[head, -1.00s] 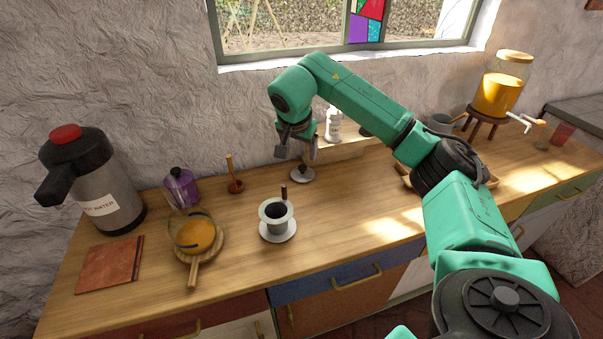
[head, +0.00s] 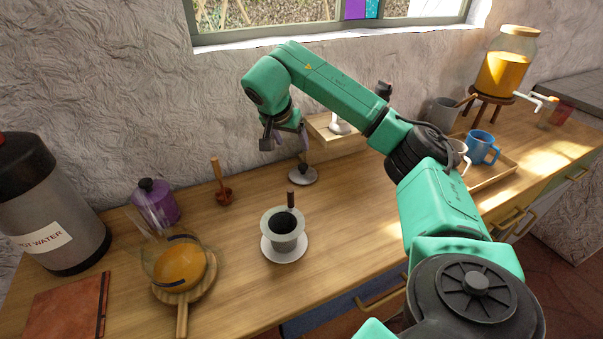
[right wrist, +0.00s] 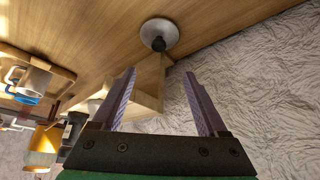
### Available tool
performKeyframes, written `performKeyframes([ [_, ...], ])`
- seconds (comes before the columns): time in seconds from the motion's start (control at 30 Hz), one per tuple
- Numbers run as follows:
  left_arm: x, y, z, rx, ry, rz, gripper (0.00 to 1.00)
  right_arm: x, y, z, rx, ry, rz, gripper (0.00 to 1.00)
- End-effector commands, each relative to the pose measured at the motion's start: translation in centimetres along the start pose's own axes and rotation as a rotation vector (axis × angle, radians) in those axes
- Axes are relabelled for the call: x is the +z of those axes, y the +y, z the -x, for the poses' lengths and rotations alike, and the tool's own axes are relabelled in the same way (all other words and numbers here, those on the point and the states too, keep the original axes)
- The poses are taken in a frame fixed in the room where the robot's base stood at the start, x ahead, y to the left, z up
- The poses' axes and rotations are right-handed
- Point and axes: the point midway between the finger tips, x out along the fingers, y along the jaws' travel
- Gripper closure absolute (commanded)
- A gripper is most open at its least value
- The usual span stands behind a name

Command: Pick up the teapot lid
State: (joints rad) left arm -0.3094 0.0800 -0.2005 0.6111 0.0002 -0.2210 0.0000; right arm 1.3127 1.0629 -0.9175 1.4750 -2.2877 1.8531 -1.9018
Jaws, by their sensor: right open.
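The teapot lid (head: 303,178), a pale grey disc with a dark upright knob, lies on the wooden counter near the wall. My right gripper (head: 285,140) is open and empty, above and slightly left of the lid in the head view. In the right wrist view, the lid (right wrist: 160,34) lies beyond the two spread fingertips (right wrist: 159,73), its knob lined up with the gap between them. The fingers are apart from it. A glass teapot (head: 181,262) with orange liquid stands on a round wooden trivet. My left gripper is not in view.
A wooden box shelf (head: 345,145) stands close behind and right of the lid. A cup with saucer (head: 284,232) is in front. A tray with mugs (head: 481,148) is right.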

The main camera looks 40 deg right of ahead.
Motion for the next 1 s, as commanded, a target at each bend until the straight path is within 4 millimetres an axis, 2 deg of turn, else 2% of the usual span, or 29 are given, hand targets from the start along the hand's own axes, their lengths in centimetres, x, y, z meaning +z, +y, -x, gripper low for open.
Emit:
performKeyframes([
  [0.03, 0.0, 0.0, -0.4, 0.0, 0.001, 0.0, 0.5, 0.2, 0.0, -0.7, 0.001, -0.001, 0.0, 0.24],
  [0.17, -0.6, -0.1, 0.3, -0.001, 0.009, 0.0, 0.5, 0.1, 0.2, -2.8, 0.006, -0.002, -0.001, 0.24],
  [0.3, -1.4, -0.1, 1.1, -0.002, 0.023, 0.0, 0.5, 0.1, 0.2, -6.5, 0.007, -0.004, 0.0, 0.24],
  [0.4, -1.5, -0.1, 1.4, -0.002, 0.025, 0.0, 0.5, 0.1, 0.1, -8.5, 0.003, -0.002, 0.001, 0.24],
  [0.57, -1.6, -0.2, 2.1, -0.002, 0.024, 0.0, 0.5, 0.0, 0.3, -10.5, 0.003, -0.003, 0.0, 0.24],
  [0.67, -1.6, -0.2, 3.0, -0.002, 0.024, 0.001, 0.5, -0.1, 0.6, -12.4, 0.006, -0.003, 0.0, 0.24],
  [0.73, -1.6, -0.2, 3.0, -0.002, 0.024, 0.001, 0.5, 0.0, 0.5, -13.8, 0.002, -0.003, 0.0, 0.24],
  [0.83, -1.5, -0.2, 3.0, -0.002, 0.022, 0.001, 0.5, 0.0, 0.5, -14.6, 0.0, -0.001, 0.0, 0.24],
  [1.0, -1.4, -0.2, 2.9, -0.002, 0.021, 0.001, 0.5, 0.0, 0.5, -14.7, -0.001, 0.0, 0.0, 0.24],
])
